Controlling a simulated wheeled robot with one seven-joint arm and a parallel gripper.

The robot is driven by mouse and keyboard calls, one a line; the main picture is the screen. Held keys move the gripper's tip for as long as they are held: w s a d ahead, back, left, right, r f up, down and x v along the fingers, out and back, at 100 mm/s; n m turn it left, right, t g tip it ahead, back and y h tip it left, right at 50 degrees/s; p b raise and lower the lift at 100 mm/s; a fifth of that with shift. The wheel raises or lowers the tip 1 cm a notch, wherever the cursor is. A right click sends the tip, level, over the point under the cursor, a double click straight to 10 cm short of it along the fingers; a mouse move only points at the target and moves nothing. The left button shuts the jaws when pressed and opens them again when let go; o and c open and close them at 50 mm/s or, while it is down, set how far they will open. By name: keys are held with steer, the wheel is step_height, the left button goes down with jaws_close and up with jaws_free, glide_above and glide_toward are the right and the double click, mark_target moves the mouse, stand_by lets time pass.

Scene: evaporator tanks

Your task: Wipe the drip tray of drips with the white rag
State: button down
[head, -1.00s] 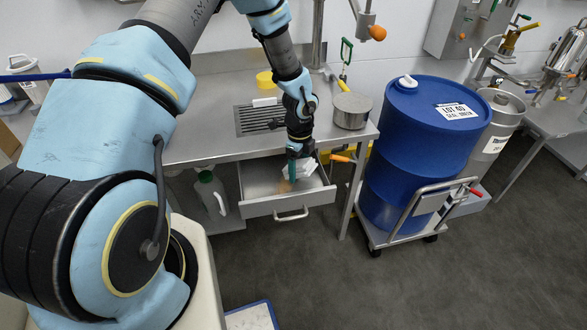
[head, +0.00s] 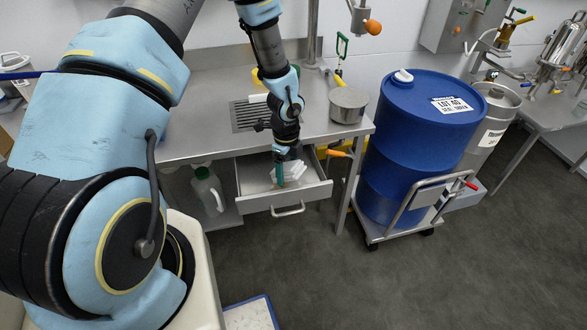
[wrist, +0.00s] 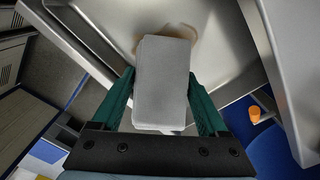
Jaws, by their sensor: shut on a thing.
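The white rag (wrist: 162,85) is a pale folded pad between the two green fingers of my gripper (wrist: 160,95), which is shut on it. In the head view my gripper (head: 279,165) holds the rag (head: 293,174) inside the drip tray (head: 310,192), a pulled-out steel drawer under the table. The wrist view shows the tray (wrist: 225,50) beneath and beyond the rag. A brown wet stain (wrist: 183,31) shows around the rag's far end. The rag hides part of the stain. I cannot tell whether the rag touches the tray floor.
The steel table (head: 200,147) stands directly above the tray, with a pot (head: 347,105) on it. A jug (head: 207,190) stands left of the tray. A blue drum (head: 412,145) on a trolley (head: 395,235) stands to the right.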

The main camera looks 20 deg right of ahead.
steer(key=shift+w+a+r+p, duration=0.1)
steer(key=shift+w+a+p, duration=0.1)
steer(key=shift+a, duration=1.5)
steer(key=shift+w+a+r+p, duration=0.1)
steer(key=shift+w+a+p, duration=0.1)
steer(key=shift+a, duration=1.5)
step_height(320, 180, up, 6)
steer(key=p, duration=0.5)
step_height(320, 180, up, 3)
steer(key=p, duration=0.3)
